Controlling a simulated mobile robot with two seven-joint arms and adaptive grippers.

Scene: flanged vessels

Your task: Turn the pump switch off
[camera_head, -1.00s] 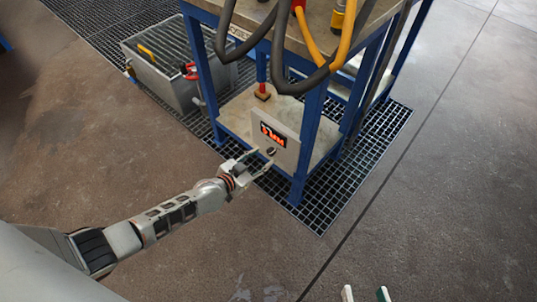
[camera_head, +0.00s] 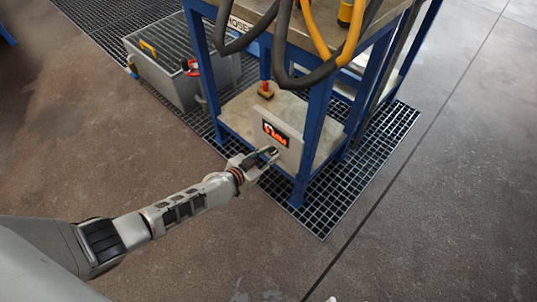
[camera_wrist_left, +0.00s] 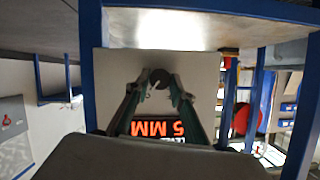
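The pump switch is a dark round knob (camera_wrist_left: 158,78) on a pale control panel (camera_head: 289,148). The panel has a lit orange display (camera_head: 274,134) and stands on the lower shelf of a blue-framed bench. In the wrist view the display is upside down below the knob. My left gripper (camera_head: 270,153) is at the panel, its fingers pointing at the knob. In the wrist view its fingertips (camera_wrist_left: 158,88) sit on either side of the knob, seemingly open; contact is unclear. Only a pale tip of my right gripper (camera_head: 331,299) shows at the bottom edge.
The blue bench frame (camera_head: 315,125) rises beside the panel, with thick dark and yellow hoses (camera_head: 340,60) hanging above. A red-topped item (camera_head: 266,90) stands on the shelf behind. A grey tank (camera_head: 170,75) is at the left. The floor in front is clear.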

